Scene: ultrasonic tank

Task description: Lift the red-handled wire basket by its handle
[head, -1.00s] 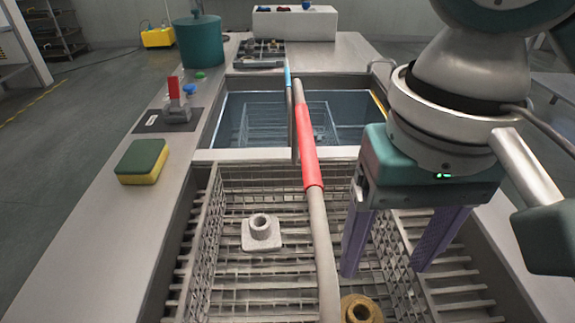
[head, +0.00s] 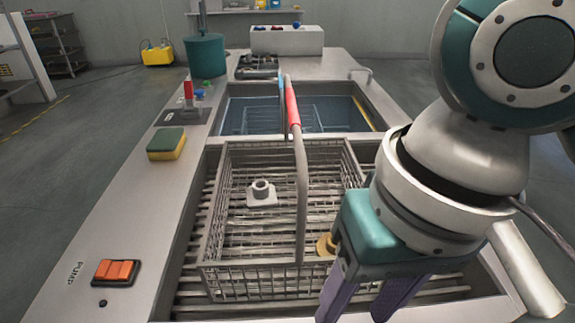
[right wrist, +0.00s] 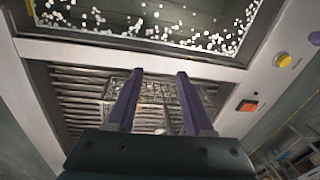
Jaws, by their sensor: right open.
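The wire basket (head: 250,284) stands on the slatted near bay in the head view. Its tall bail handle stands up over the middle, with a red grip (head: 292,104) at the top. A pale flanged part (head: 261,193) and a brass ring (head: 325,244) lie in it. My right gripper (head: 362,311) is open and empty at the basket's near right corner, with purple fingers pointing down. It hides part of that corner. In the right wrist view the open fingers (right wrist: 160,74) show over wire mesh and slats. My left gripper is not in view.
Behind lies a water-filled tank (head: 240,118) holding another basket with a blue handle (head: 281,95). A sponge (head: 167,143), a red lever (head: 188,90) and an orange pump switch (head: 115,271) are on the left ledge. A speckled dark basin (right wrist: 150,22) shows in the wrist view.

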